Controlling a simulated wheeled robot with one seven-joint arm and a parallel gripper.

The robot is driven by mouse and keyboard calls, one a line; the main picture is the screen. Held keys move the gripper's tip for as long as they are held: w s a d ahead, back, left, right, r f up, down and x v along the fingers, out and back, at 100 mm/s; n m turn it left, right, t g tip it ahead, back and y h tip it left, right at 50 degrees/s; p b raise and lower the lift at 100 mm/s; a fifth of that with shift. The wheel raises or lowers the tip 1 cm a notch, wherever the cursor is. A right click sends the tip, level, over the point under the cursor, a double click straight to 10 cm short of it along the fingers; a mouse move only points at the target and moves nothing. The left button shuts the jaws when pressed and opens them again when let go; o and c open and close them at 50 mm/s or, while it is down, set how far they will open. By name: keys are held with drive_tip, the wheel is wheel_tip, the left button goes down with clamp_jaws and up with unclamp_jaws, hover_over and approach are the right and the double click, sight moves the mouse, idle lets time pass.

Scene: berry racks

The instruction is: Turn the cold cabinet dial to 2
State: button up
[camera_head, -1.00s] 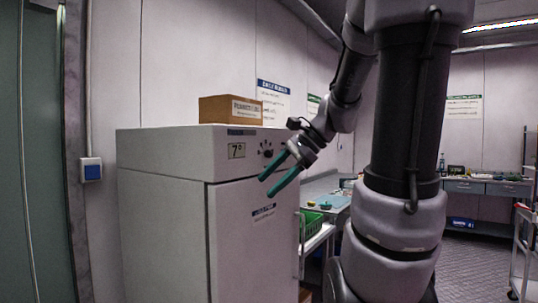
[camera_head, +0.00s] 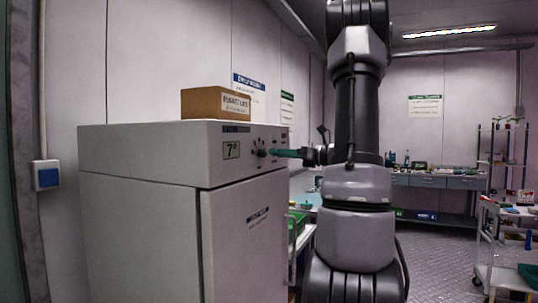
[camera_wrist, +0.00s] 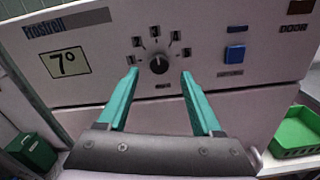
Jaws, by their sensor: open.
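The cold cabinet (camera_head: 140,220) is a pale grey box with a control strip along its upper front. The dial also shows in the head view (camera_head: 262,152). My gripper (camera_wrist: 160,72) is open, its two green fingers pointing at the strip, one on each side of the dial and apart from it. In the head view my gripper (camera_head: 280,153) is level with the dial.
A display (camera_wrist: 66,62) left of the dial reads 7°. A blue button (camera_wrist: 235,53) is to its right. A cardboard box (camera_head: 215,103) stands on the cabinet. A green crate (camera_wrist: 297,132) sits at right. A cart (camera_head: 500,250) stands far right.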

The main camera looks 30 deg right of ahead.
sight(265, 153)
drive_tip(key=shift+x, duration=2.25)
clamp_jaws()
drive_tip(key=n, duration=0.4)
drive_tip(key=shift+s, duration=0.1)
drive_tip(key=shift+n, duration=1.8)
